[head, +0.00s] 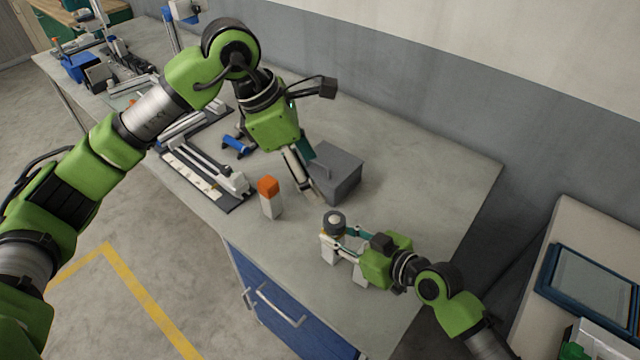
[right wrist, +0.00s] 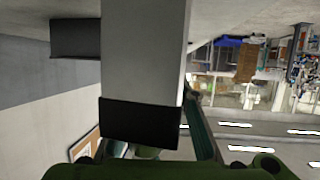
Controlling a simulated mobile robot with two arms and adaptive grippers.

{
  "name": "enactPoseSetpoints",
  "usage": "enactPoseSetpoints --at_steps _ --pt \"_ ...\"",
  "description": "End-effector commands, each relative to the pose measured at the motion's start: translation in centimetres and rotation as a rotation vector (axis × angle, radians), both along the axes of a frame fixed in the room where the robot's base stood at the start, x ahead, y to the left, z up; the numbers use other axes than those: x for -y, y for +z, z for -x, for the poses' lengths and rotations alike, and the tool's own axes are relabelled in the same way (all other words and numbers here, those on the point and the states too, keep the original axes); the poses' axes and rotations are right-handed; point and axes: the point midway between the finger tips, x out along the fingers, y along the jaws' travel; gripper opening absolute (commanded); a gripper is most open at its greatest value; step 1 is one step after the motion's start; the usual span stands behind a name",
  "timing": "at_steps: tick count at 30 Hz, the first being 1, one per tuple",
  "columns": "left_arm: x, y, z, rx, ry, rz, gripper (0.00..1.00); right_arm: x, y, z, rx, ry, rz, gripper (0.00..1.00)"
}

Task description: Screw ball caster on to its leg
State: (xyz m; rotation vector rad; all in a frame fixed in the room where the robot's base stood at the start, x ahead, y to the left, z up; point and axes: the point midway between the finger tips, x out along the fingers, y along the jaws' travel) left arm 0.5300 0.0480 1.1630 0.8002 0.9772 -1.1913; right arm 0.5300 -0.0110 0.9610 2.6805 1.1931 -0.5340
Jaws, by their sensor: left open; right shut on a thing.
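The ball caster (head: 334,220) appears as a dark round piece with a paler centre, on top of a pale upright leg (head: 328,249) near the table's right front. My right gripper (head: 338,240) is shut on this piece. The right wrist view, upside down, shows a broad pale column (right wrist: 145,50) with a black band (right wrist: 140,122) close to the camera. A teal finger (right wrist: 200,125) shows beside the band; the other is mostly hidden. My left gripper (head: 307,180) is open and empty, pointing down beside a grey box. Any thread is hidden.
The grey box (head: 338,178) stands behind the caster. An orange-topped white block (head: 268,197) stands left of it. A slotted fixture (head: 205,175) and a blue tool (head: 236,146) lie farther left. The table's right rear (head: 440,180) is clear.

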Motion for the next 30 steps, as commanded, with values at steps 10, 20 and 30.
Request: enactPoseSetpoints --at_steps 10,20,30 --pt "-0.4 0.9 0.1 -0.001 0.0 -0.001 0.7 0.0 0.0 0.0 0.001 0.0 -0.001 0.0" --pt "-0.4 0.9 0.1 -0.001 0.0 -0.001 0.7 0.0 0.0 0.0 0.001 0.0 -0.001 0.47" --pt "-0.4 0.9 0.1 -0.001 0.0 -0.001 0.7 1.3 0.6 1.1 0.0 0.0 0.003 0.47"
